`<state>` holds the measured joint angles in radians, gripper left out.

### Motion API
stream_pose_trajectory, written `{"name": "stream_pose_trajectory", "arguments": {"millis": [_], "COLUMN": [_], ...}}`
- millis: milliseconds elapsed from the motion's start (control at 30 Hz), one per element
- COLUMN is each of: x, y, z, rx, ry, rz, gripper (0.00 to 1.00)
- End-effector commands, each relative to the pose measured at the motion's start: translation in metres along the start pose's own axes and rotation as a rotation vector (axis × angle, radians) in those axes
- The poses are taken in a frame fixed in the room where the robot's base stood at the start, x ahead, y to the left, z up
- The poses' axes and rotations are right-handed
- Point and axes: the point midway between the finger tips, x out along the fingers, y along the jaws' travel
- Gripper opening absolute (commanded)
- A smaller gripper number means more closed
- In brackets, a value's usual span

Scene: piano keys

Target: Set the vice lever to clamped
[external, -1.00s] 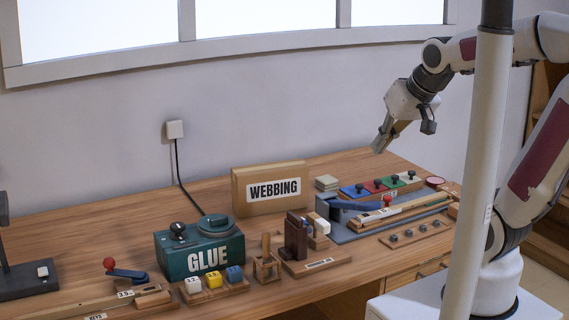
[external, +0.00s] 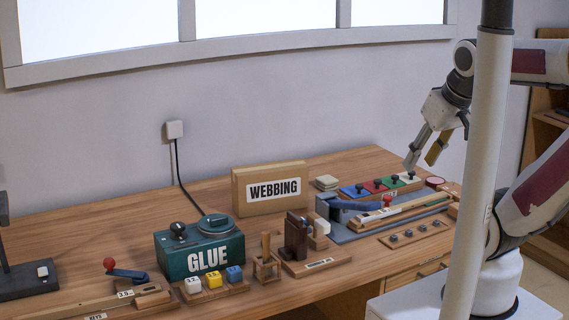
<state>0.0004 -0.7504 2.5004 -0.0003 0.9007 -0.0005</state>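Two blue levers with red knobs are in view, and I cannot tell for certain which is the vice lever. One short blue lever (external: 127,275) is at the front left, mounted beside a wooden strip, its red knob (external: 109,262) raised at its left end. The other, a long blue lever (external: 355,204), lies low across a grey base (external: 348,236) at the right, its red knob (external: 387,200) at the right end. My gripper (external: 422,163) is open and empty, pointing down above the right end of the table near the coloured blocks. No clamped marking is legible.
A row of coloured blocks with black knobs (external: 379,186) stands behind the long lever. A pale post (external: 484,150) crosses the view.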

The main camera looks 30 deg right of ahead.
Motion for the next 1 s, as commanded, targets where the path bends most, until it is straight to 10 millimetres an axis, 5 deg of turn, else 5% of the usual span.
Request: {"name": "stream_pose_trajectory", "arguments": {"millis": [433,1000], "x": [0.006,0.049], "y": [-0.013,-0.105], "z": [-0.022,-0.131], "rx": [-0.013,-0.053], "ry": [0.023,0.149], "rz": [-0.033,-0.207], "gripper": [0.37,0.37]}}
